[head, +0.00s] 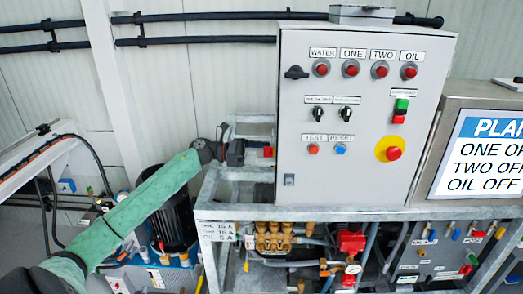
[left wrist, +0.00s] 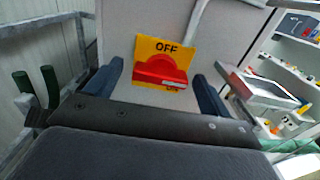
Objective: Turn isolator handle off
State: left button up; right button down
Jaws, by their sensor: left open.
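The isolator handle (left wrist: 163,70) is red and sits on a yellow plate (left wrist: 178,47) marked OFF at its top in the left wrist view. The plate is on a pale grey panel. The handle's grip looks roughly level across the picture, slightly tilted. My left gripper (left wrist: 158,77) is open, with one blue finger on each side of the handle; I cannot tell if either touches it. In the head view my left gripper (head: 237,152) is at the left side of the grey control cabinet (head: 350,185), where a small red bit (head: 268,152) shows. My right gripper is out of view.
The cabinet front carries red lamps, switches and a red emergency stop (head: 393,153) on yellow. A metal frame (head: 230,213) with brass valves stands below. A dark motor (head: 168,215) is under my left arm. A sign (head: 490,150) stands at the right.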

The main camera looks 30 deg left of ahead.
pick_arm(q)
jog(key=shift+d, duration=0.1)
jog(key=c, duration=1)
